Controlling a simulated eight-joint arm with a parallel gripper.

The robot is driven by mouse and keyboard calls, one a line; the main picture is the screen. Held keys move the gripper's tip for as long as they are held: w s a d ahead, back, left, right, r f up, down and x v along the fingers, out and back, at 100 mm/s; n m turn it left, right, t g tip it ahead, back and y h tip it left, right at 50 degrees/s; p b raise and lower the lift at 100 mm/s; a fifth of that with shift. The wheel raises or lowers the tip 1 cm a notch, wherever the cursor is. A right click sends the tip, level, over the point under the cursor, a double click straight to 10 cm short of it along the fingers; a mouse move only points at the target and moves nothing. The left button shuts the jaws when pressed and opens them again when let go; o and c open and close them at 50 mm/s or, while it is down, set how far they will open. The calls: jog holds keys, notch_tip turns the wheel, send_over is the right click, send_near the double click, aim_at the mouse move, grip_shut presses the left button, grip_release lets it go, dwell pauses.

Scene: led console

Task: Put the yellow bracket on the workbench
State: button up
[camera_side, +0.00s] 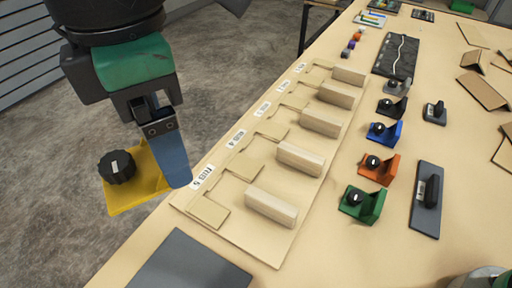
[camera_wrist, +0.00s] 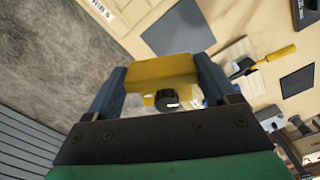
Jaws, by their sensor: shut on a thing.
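The yellow bracket (camera_side: 150,176) carries a black knob and is held in my gripper (camera_side: 172,160), at the left of the side view. In the wrist view the bracket (camera_wrist: 163,70) spans between the two blue fingers of my gripper (camera_wrist: 162,82), with its black knob facing the camera. The fingers are shut on the bracket. In the side view it appears over the floor beside the bench's left edge; its exact height is hard to tell. The workbench (camera_side: 330,220) is a pale wooden top filling the middle and right.
A wooden board (camera_side: 265,245) with labelled slots and several wooden blocks lies along the bench's left edge. Green (camera_side: 363,204), orange (camera_side: 379,168) and blue (camera_side: 385,132) brackets stand right of it. A dark flat plate (camera_side: 188,265) lies at the near edge. Bare bench shows between them.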

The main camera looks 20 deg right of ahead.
aim_at(136, 199)
jog(key=s+n, duration=0.1)
jog(key=s+a+f+n, duration=0.1)
jog(key=n, duration=0.1)
jog(key=s+a+n, duration=0.1)
jog(key=n, duration=0.1)
jog(key=shift+s+a+f, duration=0.2)
jog(key=shift+a, duration=0.05)
jog(key=shift+s+a+f+n, duration=0.1)
jog(key=shift+s+f+n, duration=0.05)
jog(key=shift+f+n, duration=0.15)
notch_tip(136, 199, down, 19)
jog(key=shift+f, duration=0.2)
jog(key=shift+f, duration=0.1)
jog(key=o, duration=1.2)
jog(key=shift+c, duration=0.2)
